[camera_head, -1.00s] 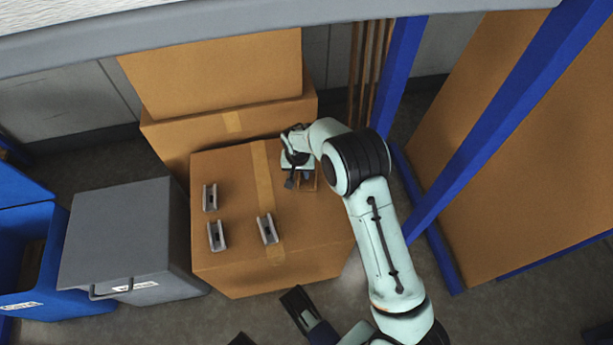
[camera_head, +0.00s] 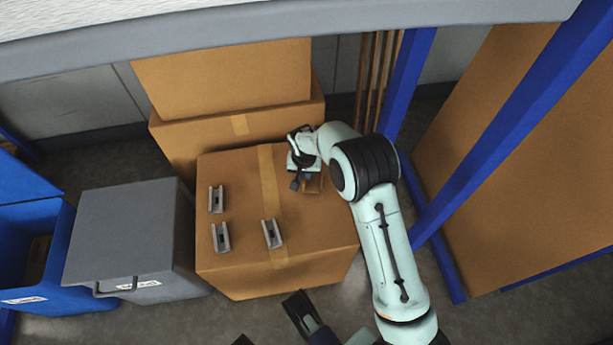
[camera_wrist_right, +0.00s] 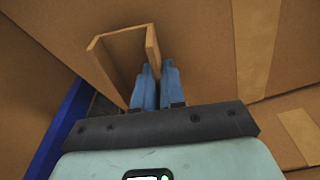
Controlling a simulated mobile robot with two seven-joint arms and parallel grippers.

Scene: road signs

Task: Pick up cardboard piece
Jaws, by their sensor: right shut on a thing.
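The cardboard piece (camera_head: 314,184) is a small brown channel with upright walls, near the right edge of the large box's top. It shows larger in the right wrist view (camera_wrist_right: 119,62), with its open side toward the camera. My right gripper (camera_head: 299,182) is at its left side in the head view. In the right wrist view the blue fingers (camera_wrist_right: 157,72) are shut on one wall of it. The fingers hide part of that wall. Whether the piece touches the box top cannot be told.
The large cardboard box (camera_head: 320,250) carries three grey metal channels, one of them here (camera_head: 272,234). More boxes (camera_head: 225,80) stand behind. A grey bin (camera_head: 125,235) and a blue bin (camera_head: 45,295) stand left. A blue post (camera_head: 412,75) rises close to my right arm.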

